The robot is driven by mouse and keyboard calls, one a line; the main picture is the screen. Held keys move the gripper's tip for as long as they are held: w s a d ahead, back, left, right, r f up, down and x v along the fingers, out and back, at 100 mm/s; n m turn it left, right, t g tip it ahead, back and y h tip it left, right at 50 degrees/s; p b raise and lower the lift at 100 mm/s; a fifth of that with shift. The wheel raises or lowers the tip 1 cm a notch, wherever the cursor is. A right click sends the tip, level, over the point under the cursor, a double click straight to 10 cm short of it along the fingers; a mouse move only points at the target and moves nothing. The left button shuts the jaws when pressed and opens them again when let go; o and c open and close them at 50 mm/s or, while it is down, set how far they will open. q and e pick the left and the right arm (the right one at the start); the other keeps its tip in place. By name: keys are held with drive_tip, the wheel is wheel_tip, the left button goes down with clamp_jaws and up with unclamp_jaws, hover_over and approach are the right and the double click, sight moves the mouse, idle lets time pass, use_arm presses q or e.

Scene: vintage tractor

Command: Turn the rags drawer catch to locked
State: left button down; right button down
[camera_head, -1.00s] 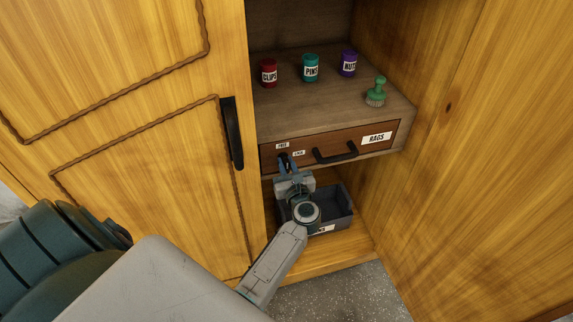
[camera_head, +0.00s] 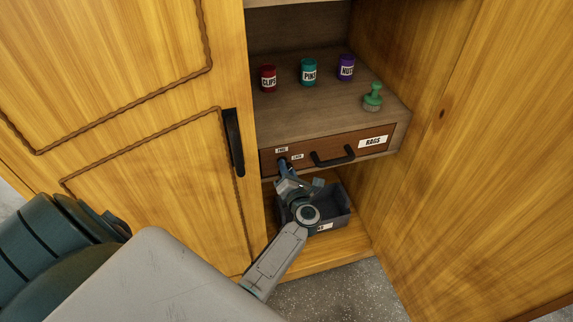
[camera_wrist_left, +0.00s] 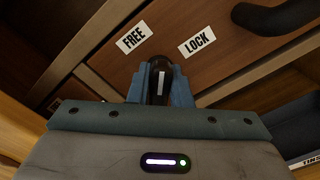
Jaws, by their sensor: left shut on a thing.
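The rags drawer (camera_head: 345,143) is closed, with a RAGS label (camera_head: 373,142) and a black handle (camera_head: 333,155). Its catch is a dark knob with a white line, seen in the left wrist view (camera_wrist_left: 158,66) at the drawer's left end. My left gripper (camera_head: 284,166) is shut on the catch, with its blue fingers on either side of it in the left wrist view (camera_wrist_left: 160,84). The white line points up in that view, between the FREE label (camera_wrist_left: 134,36) and the LOCK label (camera_wrist_left: 197,43). In the head view the fingers mostly hide the catch. My right gripper is not in view.
Red (camera_head: 268,78), teal (camera_head: 308,72) and purple (camera_head: 346,67) jars and a green brush (camera_head: 373,97) stand on the shelf above. A dark bin (camera_head: 335,211) sits below. Cabinet doors flank the opening, the left one with a black handle (camera_head: 233,142).

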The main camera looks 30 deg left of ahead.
use_arm(q)
drive_tip(key=m+p, duration=0.3)
drive_tip(key=m, duration=0.2)
drive_tip(key=shift+w+m, duration=0.1)
drive_tip(key=shift+m, duration=0.2)
drive_tip(key=shift+f+m+p, duration=0.15)
drive_tip(key=shift+m+p, duration=1.15)
drive_tip(key=shift+m, duration=0.6)
drive_tip(key=c, duration=1.3)
unclamp_jaws()
drive_tip(key=shift+f, duration=0.1)
drive_tip(key=shift+b+v, duration=1.6)
drive_tip(key=shift+v, duration=3.8)
